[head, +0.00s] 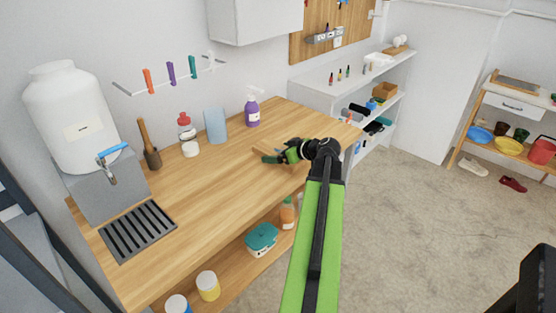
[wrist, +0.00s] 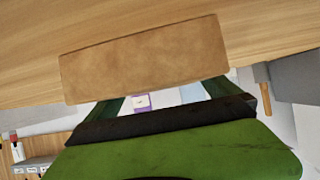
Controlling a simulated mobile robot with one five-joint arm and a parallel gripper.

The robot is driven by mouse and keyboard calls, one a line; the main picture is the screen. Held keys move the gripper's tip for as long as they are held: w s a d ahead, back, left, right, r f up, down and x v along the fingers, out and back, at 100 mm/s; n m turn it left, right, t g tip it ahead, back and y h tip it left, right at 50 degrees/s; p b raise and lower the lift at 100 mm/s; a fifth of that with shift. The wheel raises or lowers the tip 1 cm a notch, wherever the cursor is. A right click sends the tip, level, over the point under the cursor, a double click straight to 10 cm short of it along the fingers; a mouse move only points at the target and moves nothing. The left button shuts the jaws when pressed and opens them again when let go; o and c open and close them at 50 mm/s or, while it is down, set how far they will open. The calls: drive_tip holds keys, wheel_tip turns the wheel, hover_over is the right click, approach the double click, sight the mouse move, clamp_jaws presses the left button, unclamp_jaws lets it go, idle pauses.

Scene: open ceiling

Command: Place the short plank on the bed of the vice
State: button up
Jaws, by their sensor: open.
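The short plank (wrist: 145,58) is a plain tan-brown block. It fills the upper middle of the wrist view, lying slightly tilted across the fingertips. In the head view my gripper (head: 276,156) is low over the right part of the wooden counter, and a thin tan edge of the plank (head: 264,149) shows beside it. The jaws are open, with the dark green fingers on either side below the plank in the wrist view. Whether they touch the plank is hard to tell. I cannot make out a vice in either view.
The wooden counter (head: 190,190) holds a purple spray bottle (head: 252,112), a light blue board (head: 215,125), a red-capped bottle (head: 186,127), a white water container (head: 68,115) and a dark drain grate (head: 138,231). The counter's middle is clear. A white shelf (head: 345,88) stands beyond.

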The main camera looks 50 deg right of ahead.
sight(279, 151)
drive_tip(key=c, duration=1.8)
drive_tip(key=shift+o, duration=0.2)
drive_tip(key=shift+r, duration=0.1)
drive_tip(key=shift+r, duration=0.1)
wheel_tip(279, 151, up, 4)
drive_tip(key=p, duration=0.4)
drive_tip(key=shift+r+p, duration=0.1)
drive_tip(key=shift+p, duration=0.25)
drive_tip(key=s+d+r+p, duration=0.2)
drive_tip(key=s+r+p, duration=0.4)
drive_tip(key=s, duration=0.5)
drive_tip(key=shift+s+d+r+p, duration=0.25)
drive_tip(key=shift+d+r+p, duration=0.05)
